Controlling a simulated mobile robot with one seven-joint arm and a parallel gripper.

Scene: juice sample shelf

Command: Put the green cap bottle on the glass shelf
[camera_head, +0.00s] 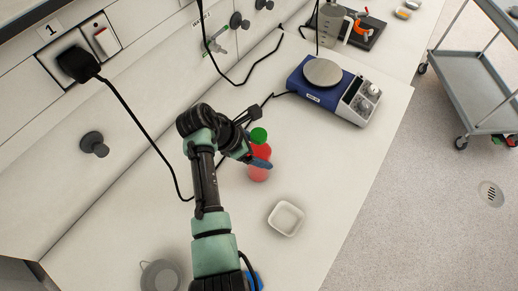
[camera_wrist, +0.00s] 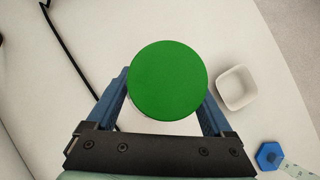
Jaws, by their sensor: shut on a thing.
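The green cap bottle (camera_head: 259,136) has a round green cap and a red body. In the wrist view its cap (camera_wrist: 168,80) fills the middle and hides most of the body. My gripper (camera_head: 257,160) is shut on the bottle, with blue fingers on either side of it. The bottle looks about upright over the white bench. I cannot tell whether its base touches the bench. I cannot make out a glass shelf in either view.
A small white dish (camera_head: 273,217) sits right of the bottle, also in the wrist view (camera_wrist: 249,102). A blue hotplate stirrer (camera_head: 316,93) and a beaker (camera_head: 329,30) stand farther back. Black cables (camera_head: 143,127) run along the wall side. A grey cart (camera_head: 470,77) stands on the floor.

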